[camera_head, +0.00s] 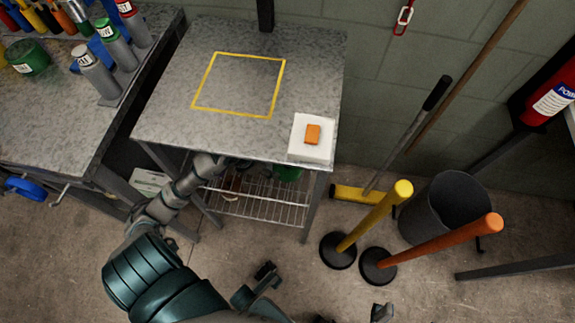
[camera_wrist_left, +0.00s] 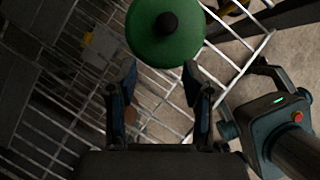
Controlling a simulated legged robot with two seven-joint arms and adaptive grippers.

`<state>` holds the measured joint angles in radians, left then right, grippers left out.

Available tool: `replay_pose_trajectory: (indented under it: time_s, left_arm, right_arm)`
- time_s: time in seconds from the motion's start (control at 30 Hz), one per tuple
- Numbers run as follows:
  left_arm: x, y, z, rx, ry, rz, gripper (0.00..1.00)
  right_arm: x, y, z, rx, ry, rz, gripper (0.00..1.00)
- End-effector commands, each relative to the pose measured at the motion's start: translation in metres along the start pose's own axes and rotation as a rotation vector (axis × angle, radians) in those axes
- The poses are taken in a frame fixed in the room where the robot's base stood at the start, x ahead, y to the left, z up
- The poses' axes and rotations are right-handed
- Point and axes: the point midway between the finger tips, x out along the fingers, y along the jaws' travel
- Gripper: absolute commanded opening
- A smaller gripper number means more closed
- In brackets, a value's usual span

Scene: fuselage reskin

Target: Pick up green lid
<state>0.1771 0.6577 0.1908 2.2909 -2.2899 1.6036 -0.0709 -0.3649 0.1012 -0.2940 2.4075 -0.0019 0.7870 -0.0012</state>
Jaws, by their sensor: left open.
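The green lid (camera_wrist_left: 150,47) is round with a black knob and shows at the top of the left wrist view. In the head view it (camera_head: 288,173) shows partly under the front edge of the table top, above the wire shelf. My left gripper (camera_wrist_left: 160,75) is open, its two fingers pointing toward the lid's near edge with nothing held between them. In the head view my left arm reaches under the table top, which largely hides this gripper (camera_head: 240,163). Parts of my right gripper (camera_head: 260,285) seem to show at the bottom of the head view.
The metal table (camera_head: 160,105) carries a yellow taped square and a white block (camera_head: 312,152) with an orange piece. The wire shelf (camera_head: 262,208) lies below. Yellow (camera_head: 375,215) and orange (camera_head: 440,240) posts and a dark bin (camera_head: 445,210) stand right. A bench with bottles is left.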

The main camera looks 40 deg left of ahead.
Motion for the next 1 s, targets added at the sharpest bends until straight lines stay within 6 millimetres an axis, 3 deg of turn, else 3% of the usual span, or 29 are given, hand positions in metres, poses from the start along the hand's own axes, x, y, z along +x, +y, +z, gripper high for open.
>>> replay_pose_trajectory:
  time_s: [0.3, 0.4, 0.63, 0.83, 1.0]
  left_arm:
    - [0.024, -0.003, 0.042, 0.002, 0.001, 0.000, 0.51]
    - [0.035, -0.002, 0.037, -0.001, 0.004, -0.002, 0.51]
    - [0.033, 0.000, 0.038, 0.000, 0.000, -0.001, 0.51]
    - [0.034, -0.001, 0.038, 0.000, 0.000, -0.001, 0.03]
    - [0.034, -0.002, 0.039, 0.001, 0.001, 0.001, 0.00]
  right_arm:
    - [-0.009, 0.003, -0.015, 0.010, 0.108, 0.005, 0.80]
    - [-0.009, 0.003, -0.009, 0.008, 0.113, 0.002, 0.80]
    - [-0.006, 0.001, -0.011, 0.007, 0.115, -0.001, 0.80]
    - [-0.006, 0.002, -0.008, 0.008, 0.111, -0.001, 0.80]
    - [-0.006, 0.002, -0.008, 0.008, 0.111, -0.001, 0.80]
